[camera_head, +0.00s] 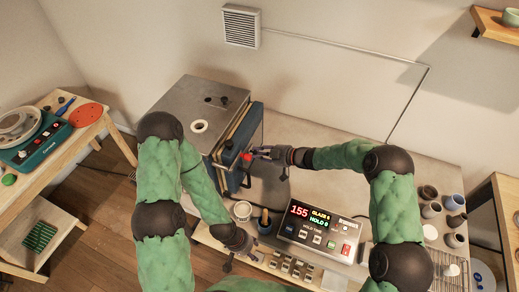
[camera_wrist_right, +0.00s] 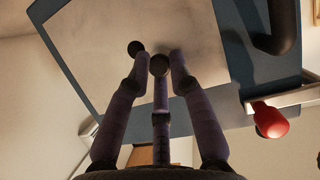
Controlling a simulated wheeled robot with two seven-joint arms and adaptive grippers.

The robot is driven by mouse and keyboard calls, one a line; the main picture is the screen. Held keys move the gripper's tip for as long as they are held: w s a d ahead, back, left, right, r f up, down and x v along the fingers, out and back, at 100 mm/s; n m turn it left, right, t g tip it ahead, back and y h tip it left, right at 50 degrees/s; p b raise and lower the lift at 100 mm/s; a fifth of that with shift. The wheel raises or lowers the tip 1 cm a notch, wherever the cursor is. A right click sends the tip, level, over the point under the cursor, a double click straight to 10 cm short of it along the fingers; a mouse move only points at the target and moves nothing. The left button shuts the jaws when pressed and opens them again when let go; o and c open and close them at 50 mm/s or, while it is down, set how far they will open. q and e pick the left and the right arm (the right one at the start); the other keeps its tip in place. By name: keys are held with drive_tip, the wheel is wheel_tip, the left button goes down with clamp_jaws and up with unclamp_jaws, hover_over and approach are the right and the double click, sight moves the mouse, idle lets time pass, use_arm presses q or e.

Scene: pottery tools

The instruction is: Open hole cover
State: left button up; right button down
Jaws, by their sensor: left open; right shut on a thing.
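The kiln (camera_head: 190,95) stands at the left of the counter, with its blue door (camera_head: 250,125) on its right side. In the right wrist view the door is a grey panel (camera_wrist_right: 100,30) with a blue border. A dark round knob (camera_wrist_right: 135,47), apparently the hole cover's, shows at my fingertips. My right gripper (camera_head: 256,153) is at the door's face, its fingers (camera_wrist_right: 158,68) drawn together there. The fingers hide the exact contact and most of the cover. My left gripper (camera_head: 243,262) is open and low over the counter's front edge, away from the door.
A red-tipped latch handle (camera_wrist_right: 270,120) is close beside my right gripper. A controller box (camera_head: 322,232) with a lit display stands on the counter. Several pots (camera_head: 431,210) stand at right.

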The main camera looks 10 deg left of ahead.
drive_tip(key=shift+p, duration=0.3)
idle(0.4)
drive_tip(key=c, duration=1.1)
unclamp_jaws()
drive_tip(key=v, duration=1.2)
drive_tip(key=shift+w, duration=0.1)
